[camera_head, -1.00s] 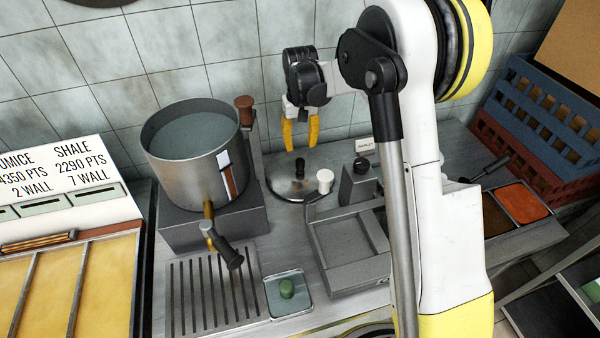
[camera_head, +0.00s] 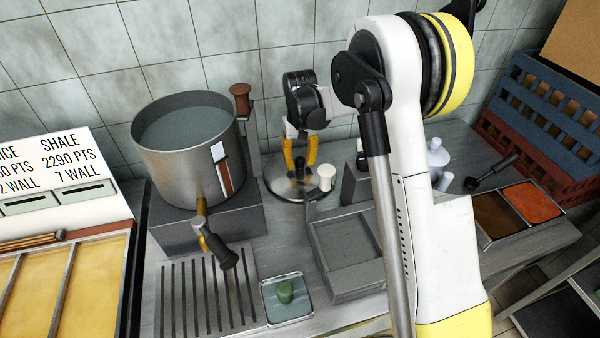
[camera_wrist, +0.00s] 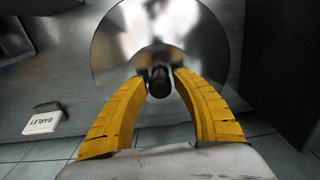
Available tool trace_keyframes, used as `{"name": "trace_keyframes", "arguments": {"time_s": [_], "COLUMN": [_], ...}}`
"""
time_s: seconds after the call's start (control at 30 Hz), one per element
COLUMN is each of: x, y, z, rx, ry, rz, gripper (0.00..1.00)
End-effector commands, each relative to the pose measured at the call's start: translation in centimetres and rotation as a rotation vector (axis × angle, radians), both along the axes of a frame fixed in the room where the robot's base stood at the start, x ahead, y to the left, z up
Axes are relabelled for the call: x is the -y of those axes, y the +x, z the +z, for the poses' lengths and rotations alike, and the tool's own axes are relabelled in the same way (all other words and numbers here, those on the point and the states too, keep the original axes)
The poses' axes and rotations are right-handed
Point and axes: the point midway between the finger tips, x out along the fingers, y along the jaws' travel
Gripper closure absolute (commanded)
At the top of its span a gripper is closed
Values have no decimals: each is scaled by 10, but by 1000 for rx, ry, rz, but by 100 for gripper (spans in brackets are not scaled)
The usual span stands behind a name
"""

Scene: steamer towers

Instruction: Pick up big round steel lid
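The big round steel lid (camera_head: 283,190) lies flat on the counter, right of the pot. It has a dark knob (camera_wrist: 160,80) at its middle. My gripper (camera_head: 299,168) is just above the lid, with its yellow fingers pointing down at the knob. In the wrist view my gripper (camera_wrist: 158,75) has its fingers apart, one on each side of the knob. Whether the fingertips touch the knob cannot be told. The lid also shows in the wrist view (camera_wrist: 115,40).
A large steel pot (camera_head: 180,165) of liquid stands left of the lid on a dark block. A white-topped handle (camera_head: 327,177) and a grey tray (camera_head: 350,250) are close on the right and front. A small label block reading BARLEY (camera_wrist: 42,122) lies nearby.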

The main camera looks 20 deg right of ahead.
Motion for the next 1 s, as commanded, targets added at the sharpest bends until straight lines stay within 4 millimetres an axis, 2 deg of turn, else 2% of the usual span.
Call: {"name": "trace_keyframes", "arguments": {"time_s": [0.03,0.1,0.17,0.2,0.23,0.27,0.53,1.0], "x": [0,0,0,0,0,0,0,0], "y": [0,0,0,0,0,0,0,0], "z": [0,0,0,0,0,0,3,18], "rx": [0,0,0,0,0,0,0,0], "ry": [0,0,0,0,0,0,0,0], "rz": [0,0,0,0,0,0,0,0], "gripper": [84,100,100,88,97,100,100,100]}}
